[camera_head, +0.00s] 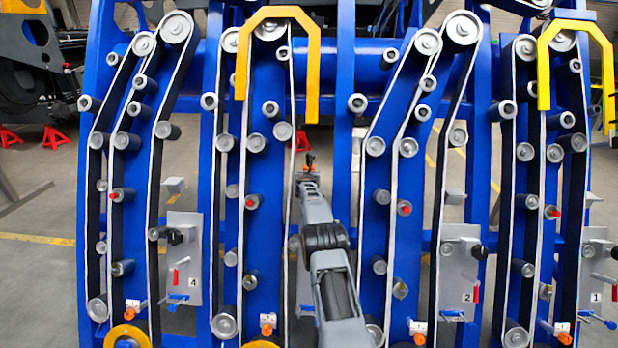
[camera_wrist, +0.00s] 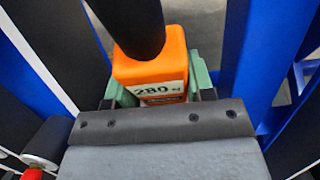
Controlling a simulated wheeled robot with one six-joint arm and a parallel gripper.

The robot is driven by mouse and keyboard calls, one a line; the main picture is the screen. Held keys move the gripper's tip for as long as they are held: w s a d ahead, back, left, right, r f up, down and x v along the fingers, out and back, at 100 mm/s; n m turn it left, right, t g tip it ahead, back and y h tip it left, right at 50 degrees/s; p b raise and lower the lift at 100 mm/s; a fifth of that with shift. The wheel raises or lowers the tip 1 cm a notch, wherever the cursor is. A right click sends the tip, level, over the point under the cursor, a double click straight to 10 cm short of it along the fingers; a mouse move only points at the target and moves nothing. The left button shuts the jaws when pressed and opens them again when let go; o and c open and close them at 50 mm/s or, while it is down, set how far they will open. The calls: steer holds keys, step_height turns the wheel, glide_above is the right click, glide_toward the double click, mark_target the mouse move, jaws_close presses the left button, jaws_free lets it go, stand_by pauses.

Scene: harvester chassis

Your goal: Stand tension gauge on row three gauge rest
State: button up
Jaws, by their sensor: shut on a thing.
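The tension gauge (camera_wrist: 150,68) is an orange block with a white label reading 280 and a thick black part rising from its top. My gripper (camera_wrist: 157,84) is shut on it, with green fingers at both sides of the orange body. In the head view my gripper (camera_head: 308,178) is at the middle of the blue chassis, in front of the belts, and the gauge (camera_head: 309,167) shows small at its tip. Grey plates carry the numbers 4 (camera_head: 184,262), 2 (camera_head: 459,272) and 1 (camera_head: 594,268). My arm covers most of the area between plates 4 and 2; no number 3 and no gauge rest can be made out.
Blue uprights (camera_head: 343,110) and white-edged belts (camera_head: 288,215) with grey rollers stand close on both sides of my gripper. A yellow hooped bar (camera_head: 312,70) hangs above it. A red-handled part (camera_wrist: 42,160) is at the lower left in the wrist view.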

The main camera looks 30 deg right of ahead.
steer(key=o, duration=0.9)
steer(key=shift+o, duration=1)
steer(key=shift+f, duration=0.1)
steer(key=shift+s+a+b, duration=0.1)
steer(key=shift+b, duration=0.35)
steer(key=shift+s+a+b, duration=0.35)
steer(key=shift+s+b, duration=0.05)
steer(key=shift+b, duration=0.75)
steer(key=b+v, duration=0.8)
steer(key=v, duration=0.4)
steer(key=shift+s+r, duration=0.2)
steer(key=shift+r, duration=0.15)
steer(key=shift+a, duration=0.1)
